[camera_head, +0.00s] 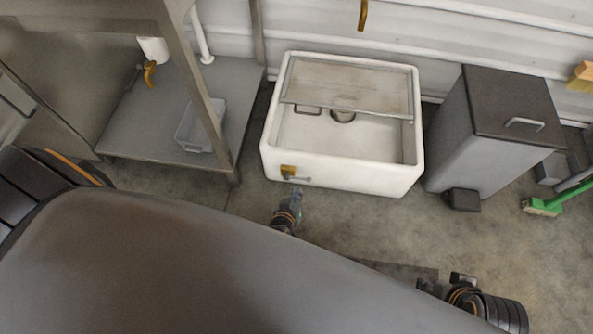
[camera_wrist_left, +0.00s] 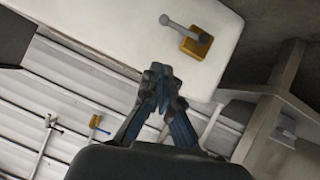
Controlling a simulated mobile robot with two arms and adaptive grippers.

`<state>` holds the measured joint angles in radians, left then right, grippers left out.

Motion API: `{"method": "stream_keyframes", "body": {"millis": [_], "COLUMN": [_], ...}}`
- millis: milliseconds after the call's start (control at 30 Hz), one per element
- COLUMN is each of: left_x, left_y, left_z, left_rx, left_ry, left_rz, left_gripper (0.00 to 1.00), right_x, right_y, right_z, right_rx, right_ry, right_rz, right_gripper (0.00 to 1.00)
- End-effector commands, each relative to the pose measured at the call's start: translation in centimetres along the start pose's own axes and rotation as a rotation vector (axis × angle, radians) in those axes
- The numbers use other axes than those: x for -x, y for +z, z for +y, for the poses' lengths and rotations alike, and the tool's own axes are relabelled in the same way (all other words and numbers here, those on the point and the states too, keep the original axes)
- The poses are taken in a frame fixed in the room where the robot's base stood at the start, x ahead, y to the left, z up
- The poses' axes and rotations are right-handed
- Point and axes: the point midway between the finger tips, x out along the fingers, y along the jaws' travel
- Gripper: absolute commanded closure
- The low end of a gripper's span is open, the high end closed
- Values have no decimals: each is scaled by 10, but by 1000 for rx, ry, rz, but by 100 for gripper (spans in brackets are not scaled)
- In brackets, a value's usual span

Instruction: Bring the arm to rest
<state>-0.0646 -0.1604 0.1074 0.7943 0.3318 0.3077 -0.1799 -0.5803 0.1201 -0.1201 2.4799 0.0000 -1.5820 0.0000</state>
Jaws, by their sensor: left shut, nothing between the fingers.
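My left gripper (camera_head: 295,196) is in front of the white hopper (camera_head: 340,184), just below its front wall in the head view. In the left wrist view my left gripper (camera_wrist_left: 160,76) has its fingertips together with nothing between them. A yellow block with a grey handle (camera_head: 289,172) is on the hopper's front wall, close to the gripper but apart from it. The same yellow block shows in the left wrist view (camera_wrist_left: 196,42). My right gripper (camera_head: 460,281) is low at the right of the head view, partly hidden, and its fingers are unclear.
A metal table with a lower shelf (camera_head: 232,80) holding a pale bin (camera_head: 199,130) stands at the left. A grey bin with a dark lid (camera_head: 510,105) stands right of the hopper. A green brush (camera_head: 545,207) is at the far right. Bare floor (camera_head: 370,220) lies before the hopper.

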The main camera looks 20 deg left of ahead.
Motion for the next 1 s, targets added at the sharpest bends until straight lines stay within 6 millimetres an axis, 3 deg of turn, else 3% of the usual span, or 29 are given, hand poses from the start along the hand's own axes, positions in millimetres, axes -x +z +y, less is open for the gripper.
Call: {"method": "stream_keyframes", "body": {"millis": [633,833,1000], "left_x": [0,9,39], "left_y": [-6,-32,-57], "left_z": [-1,2,6], "left_rx": [-12,-85,-185], "left_ry": [14,90,145], "left_rz": [-12,-106,-230], "left_gripper": [100,100,100], "right_x": [0,0,0], "right_y": [-1,-1,-1], "right_z": [0,0,0], "right_rx": [0,0,0], "right_ry": [0,0,0], "right_rz": [3,3,2], "right_gripper": [60,60,60]}}
